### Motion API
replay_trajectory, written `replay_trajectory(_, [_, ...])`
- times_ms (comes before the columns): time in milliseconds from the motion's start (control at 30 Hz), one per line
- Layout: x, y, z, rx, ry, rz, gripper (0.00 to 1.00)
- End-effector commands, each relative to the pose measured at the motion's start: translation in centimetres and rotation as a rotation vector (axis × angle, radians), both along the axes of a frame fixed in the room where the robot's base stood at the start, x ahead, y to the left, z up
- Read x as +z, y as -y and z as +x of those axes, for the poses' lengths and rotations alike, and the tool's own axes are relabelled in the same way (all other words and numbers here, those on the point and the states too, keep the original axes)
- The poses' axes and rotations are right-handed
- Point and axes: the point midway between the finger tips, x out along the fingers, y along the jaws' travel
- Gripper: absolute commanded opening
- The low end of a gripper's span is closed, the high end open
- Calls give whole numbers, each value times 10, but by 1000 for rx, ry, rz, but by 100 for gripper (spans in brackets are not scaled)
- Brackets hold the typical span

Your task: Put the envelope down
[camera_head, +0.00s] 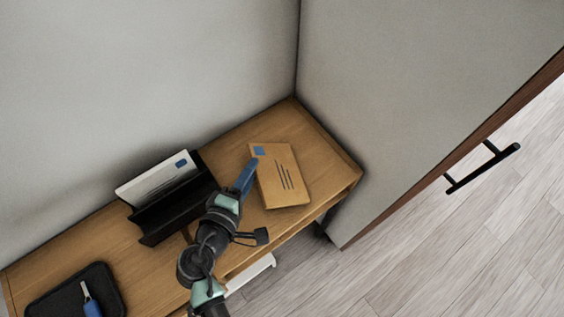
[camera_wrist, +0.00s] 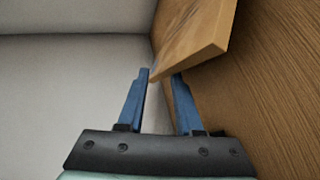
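The tan envelope (camera_head: 281,177), with a blue square and dark lines on its upper face, is over the right end of the wooden table and looks flat on it. My gripper (camera_head: 247,174) is at the envelope's left edge. In the wrist view, the two blue fingers (camera_wrist: 161,76) stand apart with a gap between them. The envelope (camera_wrist: 196,30) shows just past the fingertips, its near edge by the right fingertip. I cannot tell whether a finger touches it.
The wooden table (camera_head: 325,160) stands in a wall corner. A black letter holder (camera_head: 178,208) with a white envelope (camera_head: 158,179) is left of my gripper. A black tray (camera_head: 55,297) with a blue-handled tool (camera_head: 91,305) is at the lower left. A black-handled panel edge is at right.

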Motion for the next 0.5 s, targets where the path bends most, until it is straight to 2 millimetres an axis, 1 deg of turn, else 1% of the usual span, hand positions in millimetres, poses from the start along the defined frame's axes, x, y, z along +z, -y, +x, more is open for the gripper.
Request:
replay_trajectory(100, [5, -4, -11, 1, 0, 0, 34])
replay_trajectory(200, [7, -5, -14, 0, 1, 1, 34])
replay_trajectory(500, [7, -5, -15, 0, 1, 1, 34])
